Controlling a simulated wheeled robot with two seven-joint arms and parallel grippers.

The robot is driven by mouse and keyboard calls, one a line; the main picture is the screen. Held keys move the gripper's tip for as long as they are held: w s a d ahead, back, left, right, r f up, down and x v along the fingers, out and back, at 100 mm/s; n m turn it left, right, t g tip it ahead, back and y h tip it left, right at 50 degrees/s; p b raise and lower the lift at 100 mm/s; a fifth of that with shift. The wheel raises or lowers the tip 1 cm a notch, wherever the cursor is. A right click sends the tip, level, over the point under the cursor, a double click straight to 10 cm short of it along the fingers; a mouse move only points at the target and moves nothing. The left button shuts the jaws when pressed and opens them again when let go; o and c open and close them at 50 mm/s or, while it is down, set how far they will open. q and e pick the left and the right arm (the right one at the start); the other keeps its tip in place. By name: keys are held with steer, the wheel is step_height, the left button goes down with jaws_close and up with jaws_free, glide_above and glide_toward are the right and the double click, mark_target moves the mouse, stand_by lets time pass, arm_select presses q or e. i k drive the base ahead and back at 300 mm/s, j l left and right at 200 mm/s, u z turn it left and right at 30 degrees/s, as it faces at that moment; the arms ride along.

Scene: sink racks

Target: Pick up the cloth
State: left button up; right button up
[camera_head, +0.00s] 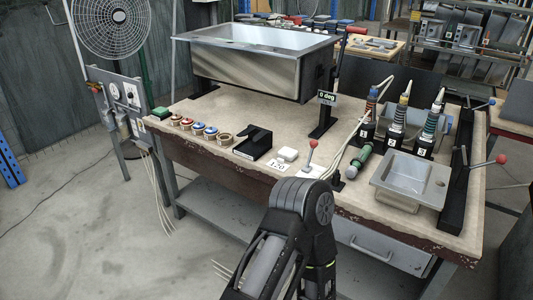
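I cannot make out a thing that is clearly a cloth. A small white block-like thing (288,154) lies near the bench's front edge, beside a black holder; it is too small to tell whether it is folded cloth. A small green block (160,113) sits at the bench's left corner. One of my arms rises from the bottom middle, its elbow in front of the bench edge. Neither gripper's fingers show.
The workbench (225,112) carries a large raised sink (245,72), several small round pots (198,128), a black holder (253,144), a red-knobbed lever (311,158), several upright tools (396,122) and a small metal sink (410,180). A fan (110,27) stands left; the left floor is mostly clear.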

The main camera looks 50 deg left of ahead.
mark_target(286, 153)
steer(key=u, duration=1.45)
